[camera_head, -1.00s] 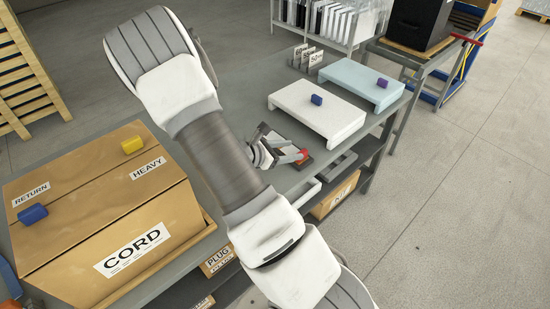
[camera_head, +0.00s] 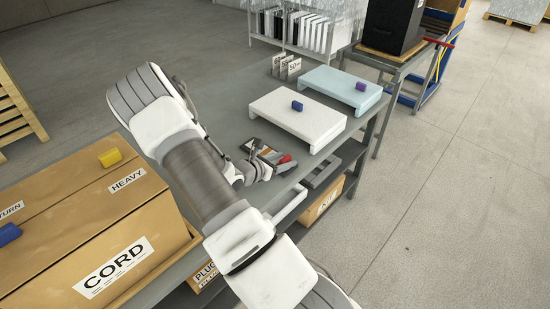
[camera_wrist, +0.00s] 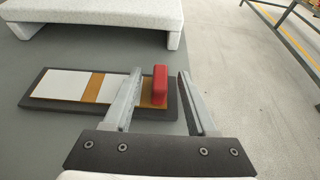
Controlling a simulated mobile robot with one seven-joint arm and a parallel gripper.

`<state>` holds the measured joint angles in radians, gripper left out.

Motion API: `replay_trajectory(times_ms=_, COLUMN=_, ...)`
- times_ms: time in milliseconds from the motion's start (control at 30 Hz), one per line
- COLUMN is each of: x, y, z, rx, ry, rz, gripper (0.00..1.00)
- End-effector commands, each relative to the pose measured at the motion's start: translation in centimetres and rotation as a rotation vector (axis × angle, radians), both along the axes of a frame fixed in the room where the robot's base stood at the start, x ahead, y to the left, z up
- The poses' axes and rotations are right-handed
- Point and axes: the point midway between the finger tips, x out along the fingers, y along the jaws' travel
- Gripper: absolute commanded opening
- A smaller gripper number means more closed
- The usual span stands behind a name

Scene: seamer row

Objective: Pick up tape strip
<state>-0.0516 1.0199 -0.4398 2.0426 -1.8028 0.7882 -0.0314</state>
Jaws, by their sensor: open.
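The tape strip (camera_wrist: 95,88) is a flat white strip with orange bands, lying on a dark rectangular pad (camera_wrist: 38,103). A red block (camera_wrist: 160,85) stands upright at its right end. My gripper (camera_wrist: 159,74) is open, with one finger reaching over the pad left of the red block and the other to its right. The red block appears between the fingers; I see no grip on it. In the head view the strip (camera_head: 268,153) and red block (camera_head: 285,159) lie on the grey bench, partly hidden by my gripper (camera_head: 262,168).
A white raised stand (camera_head: 298,118) with a blue block sits just behind the strip. A pale blue stand (camera_head: 343,87) with a purple block is beyond it. A large CORD carton (camera_head: 90,235) fills the left. The bench edge is close on the right.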

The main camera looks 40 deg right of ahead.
Motion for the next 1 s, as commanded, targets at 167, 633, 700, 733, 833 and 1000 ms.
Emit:
replay_trajectory(times_ms=167, x=0.01, y=0.0, z=0.01, rx=0.0, ry=0.0, rz=0.0, gripper=0.57)
replay_trajectory(times_ms=633, x=0.0, y=0.02, z=0.02, rx=0.0, ry=0.0, rz=0.0, gripper=0.0)
replay_trajectory(times_ms=700, x=0.0, y=0.02, z=0.03, rx=0.0, ry=0.0, rz=0.0, gripper=0.0)
replay_trajectory(times_ms=733, x=0.0, y=0.02, z=0.03, rx=0.0, ry=0.0, rz=0.0, gripper=0.0)
replay_trajectory(times_ms=833, x=0.0, y=0.02, z=0.03, rx=0.0, ry=0.0, rz=0.0, gripper=0.0)
replay_trajectory(times_ms=1000, x=0.02, y=0.03, z=0.41, rx=0.0, ry=0.0, rz=0.0, gripper=0.0)
